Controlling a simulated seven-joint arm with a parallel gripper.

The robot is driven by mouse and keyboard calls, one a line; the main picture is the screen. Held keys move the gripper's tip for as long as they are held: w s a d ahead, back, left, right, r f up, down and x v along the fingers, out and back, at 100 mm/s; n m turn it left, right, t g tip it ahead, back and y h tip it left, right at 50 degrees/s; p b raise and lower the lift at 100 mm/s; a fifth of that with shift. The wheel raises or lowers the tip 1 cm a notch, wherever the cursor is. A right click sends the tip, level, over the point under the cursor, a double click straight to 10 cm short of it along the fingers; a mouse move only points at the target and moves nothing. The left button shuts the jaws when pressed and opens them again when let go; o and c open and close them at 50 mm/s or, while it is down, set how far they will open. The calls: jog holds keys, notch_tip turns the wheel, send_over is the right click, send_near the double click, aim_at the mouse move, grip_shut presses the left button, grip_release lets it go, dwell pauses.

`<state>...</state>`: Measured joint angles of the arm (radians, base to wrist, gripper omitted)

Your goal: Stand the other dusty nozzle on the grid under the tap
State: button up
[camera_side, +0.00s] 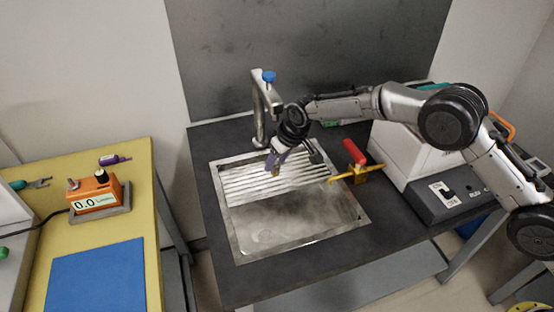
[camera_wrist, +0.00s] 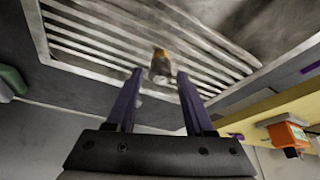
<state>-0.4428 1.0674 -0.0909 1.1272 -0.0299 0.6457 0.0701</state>
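A small brownish nozzle (camera_wrist: 160,66) is upright or nearly so at the slatted metal grid (camera_wrist: 95,45), seen between and just beyond my fingertips in the wrist view. My gripper (camera_wrist: 160,76) has its two purple fingers apart, with a gap on each side of the nozzle. In the side view my gripper (camera_side: 275,167) points down over the grid (camera_side: 245,185), and the nozzle (camera_side: 276,174) shows as a small brown spot below the fingers. The tap (camera_side: 262,110) with a blue knob stands behind the grid. I cannot make out a second nozzle.
A basin (camera_side: 290,225) lies in front of the grid. The yellow bench (camera_side: 135,215) at left holds an orange meter (camera_side: 95,192), a blue mat (camera_side: 97,275) and a purple tool (camera_side: 114,160).

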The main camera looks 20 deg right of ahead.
jog(key=shift+o, duration=0.6)
jog(key=shift+r, duration=0.25)
jog(key=v, duration=1.2)
jog(key=shift+s, duration=0.1)
